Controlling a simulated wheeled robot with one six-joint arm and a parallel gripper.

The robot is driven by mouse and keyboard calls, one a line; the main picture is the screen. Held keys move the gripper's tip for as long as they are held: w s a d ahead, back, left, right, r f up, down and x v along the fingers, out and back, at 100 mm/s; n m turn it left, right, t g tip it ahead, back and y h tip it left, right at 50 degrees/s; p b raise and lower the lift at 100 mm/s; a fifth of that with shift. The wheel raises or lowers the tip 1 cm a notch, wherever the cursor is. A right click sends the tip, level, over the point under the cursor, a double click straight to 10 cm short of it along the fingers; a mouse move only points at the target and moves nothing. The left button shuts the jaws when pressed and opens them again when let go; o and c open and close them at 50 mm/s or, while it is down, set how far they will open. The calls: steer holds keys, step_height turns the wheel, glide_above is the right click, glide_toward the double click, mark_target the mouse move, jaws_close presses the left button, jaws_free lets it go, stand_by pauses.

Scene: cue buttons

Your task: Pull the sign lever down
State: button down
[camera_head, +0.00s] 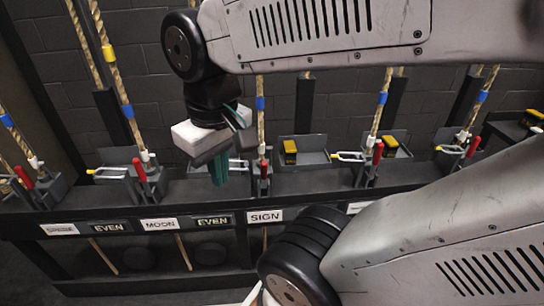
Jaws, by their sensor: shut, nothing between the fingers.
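The sign lever (264,169) is a small red handle above the white label reading SIGN (265,216). It stands upright against a rope with a blue band, and its lower part sits in a grey bracket on the ledge. My gripper (218,174), with teal fingers, points down just left of the lever, in front of the rail. Its fingers are shut with nothing visible between them. They look apart from the lever, though the depth gap is hard to judge.
Other red levers stand along the ledge, at left (139,170) and right (377,152), with ropes behind them. A MOON label (160,224) and two EVEN plates are on the front board. Yellow blocks (290,146) sit in grey trays. My arm covers the lower right.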

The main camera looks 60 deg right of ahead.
steer(key=w+d+f+n+y, duration=0.1)
steer(key=w+d+f+y, duration=0.1)
steer(key=d, duration=1.1)
steer(key=w+d+f+n+t+y, duration=0.1)
steer(key=w+d+f, duration=0.3)
steer(key=d, duration=0.9)
steer(key=w+d+f+n+t+y, duration=0.1)
steer(key=d+f, duration=0.4)
steer(key=d, duration=0.8)
steer(key=shift+w+d+f+n+y, duration=0.2)
steer(key=shift+w+f+n+y, duration=0.1)
steer(key=shift+w+n+y, duration=0.7)
glide_toward(264, 176)
steer(key=shift+w+a+f, duration=0.3)
steer(key=shift+w+f, duration=0.3)
steer(key=shift+f, duration=0.1)
steer(key=shift+w+a+f, duration=0.3)
steer(key=shift+w+f, duration=0.25)
steer(key=shift+f, duration=0.15)
